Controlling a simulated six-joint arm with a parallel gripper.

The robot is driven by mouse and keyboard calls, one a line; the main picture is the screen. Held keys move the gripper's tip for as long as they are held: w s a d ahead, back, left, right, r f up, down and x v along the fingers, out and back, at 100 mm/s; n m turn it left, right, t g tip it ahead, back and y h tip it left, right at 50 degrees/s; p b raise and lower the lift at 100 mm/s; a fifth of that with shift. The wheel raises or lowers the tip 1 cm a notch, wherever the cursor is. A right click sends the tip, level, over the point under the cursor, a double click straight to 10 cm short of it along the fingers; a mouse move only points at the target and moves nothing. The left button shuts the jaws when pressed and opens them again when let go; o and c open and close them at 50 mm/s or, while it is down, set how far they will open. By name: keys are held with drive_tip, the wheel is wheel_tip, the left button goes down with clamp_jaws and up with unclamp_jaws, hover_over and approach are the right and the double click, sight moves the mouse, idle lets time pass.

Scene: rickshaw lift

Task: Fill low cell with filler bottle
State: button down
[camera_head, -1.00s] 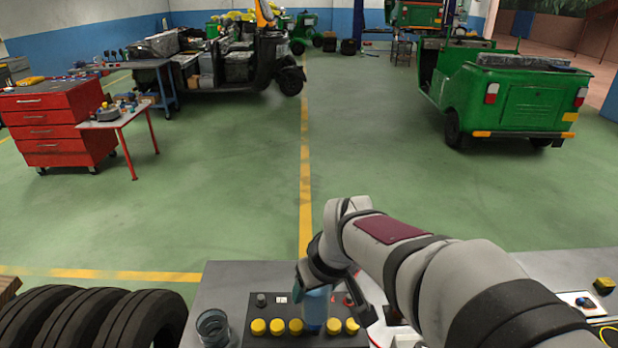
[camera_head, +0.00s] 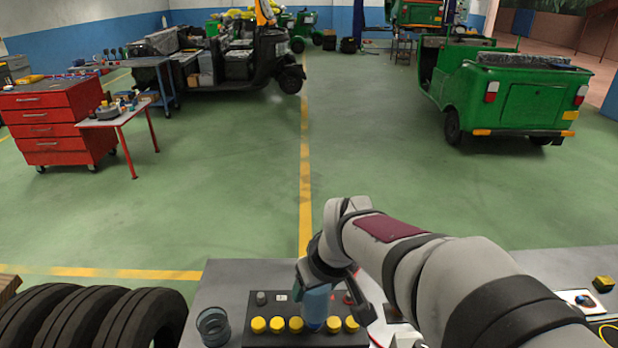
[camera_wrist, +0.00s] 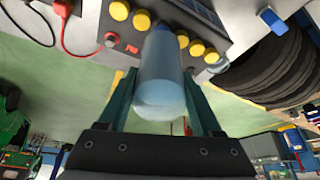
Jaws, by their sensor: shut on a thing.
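My gripper (camera_wrist: 160,88) is shut on the translucent blue filler bottle (camera_wrist: 160,72), one finger on each side. In the head view my gripper (camera_head: 325,280) holds the bottle (camera_head: 316,303) over the black battery (camera_head: 275,341). The bottle's narrow end points down at the row of yellow caps (camera_head: 277,325), in a gap with caps to its left and right. The blue tip (camera_wrist: 182,40) meets the battery top in the wrist view. Whether it sits inside a cell opening cannot be told. The liquid level in the cells is not visible.
A clear jar (camera_head: 213,326) stands left of the battery on the grey bench (camera_head: 235,275). A red terminal (camera_wrist: 111,40) and a red cable (camera_wrist: 65,35) lie close to the battery. Black tyres (camera_head: 95,318) stand at the left.

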drive_tip(key=shift+f, duration=0.9)
idle(0.8)
drive_tip(key=shift+s+f, duration=0.15)
drive_tip(key=shift+f, duration=0.1)
idle(1.6)
idle(2.4)
drive_tip(key=shift+r, duration=3.2)
